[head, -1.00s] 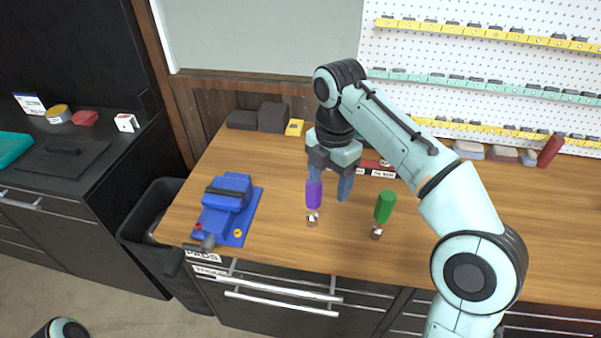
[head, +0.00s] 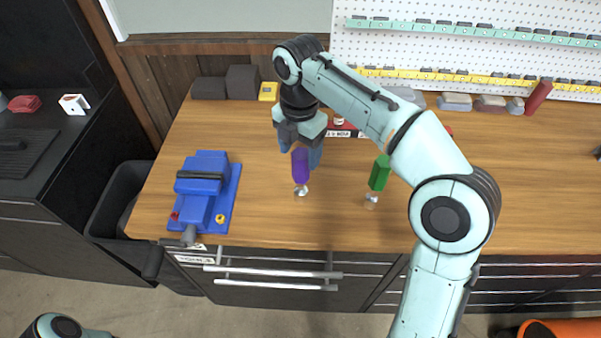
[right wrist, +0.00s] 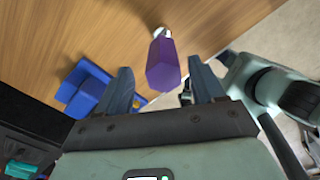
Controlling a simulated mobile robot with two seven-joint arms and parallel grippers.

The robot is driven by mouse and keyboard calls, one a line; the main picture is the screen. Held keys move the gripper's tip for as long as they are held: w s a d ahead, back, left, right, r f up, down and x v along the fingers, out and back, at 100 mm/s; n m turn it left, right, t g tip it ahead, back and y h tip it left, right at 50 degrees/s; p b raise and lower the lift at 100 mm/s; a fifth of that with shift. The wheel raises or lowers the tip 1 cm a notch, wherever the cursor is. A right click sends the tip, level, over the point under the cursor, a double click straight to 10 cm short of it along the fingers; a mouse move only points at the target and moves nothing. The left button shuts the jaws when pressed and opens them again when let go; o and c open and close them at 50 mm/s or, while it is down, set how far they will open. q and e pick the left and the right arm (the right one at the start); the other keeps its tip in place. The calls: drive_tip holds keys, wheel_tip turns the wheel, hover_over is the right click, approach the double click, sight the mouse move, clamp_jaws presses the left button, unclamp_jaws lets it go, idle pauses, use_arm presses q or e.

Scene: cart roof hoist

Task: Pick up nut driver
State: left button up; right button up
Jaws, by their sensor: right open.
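A driver with a purple handle (head: 300,166) and a short metal end stands upright on the wooden bench. A similar driver with a green handle (head: 380,173) stands to its right. I cannot tell from the pictures which one is the nut driver. My right gripper (head: 301,152) is open, close behind the purple handle in the head view. In the right wrist view, the purple handle (right wrist: 163,66) shows between the two spread fingers (right wrist: 160,75), with a visible gap on each side. My left gripper is not in view.
A blue vise (head: 204,187) sits at the bench's left front. Dark blocks (head: 242,79) and a yellow box (head: 268,91) stand at the back. A red labelled holder is partly hidden behind my right arm.

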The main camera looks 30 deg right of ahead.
sight(300, 166)
drive_tip(key=f, duration=0.1)
drive_tip(key=f+b, duration=0.1)
drive_tip(key=f, duration=0.3)
drive_tip(key=shift+s, duration=0.3)
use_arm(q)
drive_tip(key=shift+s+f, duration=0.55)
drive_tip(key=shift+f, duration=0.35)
use_arm(e)
drive_tip(key=shift+r, duration=0.1)
drive_tip(key=shift+w, duration=0.1)
clamp_jaws()
